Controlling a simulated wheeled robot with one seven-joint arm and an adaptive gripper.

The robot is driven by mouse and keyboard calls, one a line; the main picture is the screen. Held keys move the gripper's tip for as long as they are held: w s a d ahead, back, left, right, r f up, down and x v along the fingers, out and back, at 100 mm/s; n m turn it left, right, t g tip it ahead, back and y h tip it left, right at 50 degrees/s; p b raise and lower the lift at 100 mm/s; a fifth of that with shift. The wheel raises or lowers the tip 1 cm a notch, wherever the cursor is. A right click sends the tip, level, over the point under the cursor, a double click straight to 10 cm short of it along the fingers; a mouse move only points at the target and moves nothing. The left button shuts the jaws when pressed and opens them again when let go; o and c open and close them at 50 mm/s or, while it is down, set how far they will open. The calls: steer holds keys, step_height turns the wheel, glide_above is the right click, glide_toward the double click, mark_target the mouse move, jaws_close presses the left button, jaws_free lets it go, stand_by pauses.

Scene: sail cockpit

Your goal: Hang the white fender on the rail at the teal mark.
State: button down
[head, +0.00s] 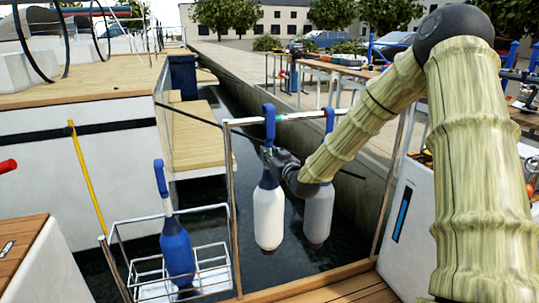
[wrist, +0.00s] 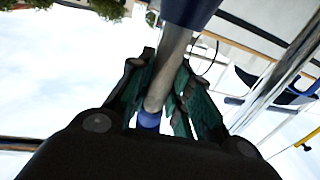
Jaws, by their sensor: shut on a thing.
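The white fender (head: 269,217) hangs upright beneath my gripper, with a blue top and a blue strap (head: 269,124). Its strap overlaps the rail (head: 300,115) in the head view; I cannot tell whether it rests on the rail. My gripper (head: 272,156) is at the fender's neck. In the wrist view my gripper (wrist: 160,98) has its green-padded fingers closed around a grey neck (wrist: 168,68), with blue parts at either end. I cannot make out the teal mark.
A grey fender (head: 318,214) with a blue strap hangs just right of the white one. A blue fender (head: 177,252) stands in a wire basket (head: 215,262) at lower left. Rail posts (head: 232,200) flank the hanging fenders. Dark water (head: 285,265) lies below. A yellow pole (head: 86,178) leans left.

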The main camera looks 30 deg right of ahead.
steer(key=shift+f+b, duration=0.45)
steer(key=shift+f, duration=0.65)
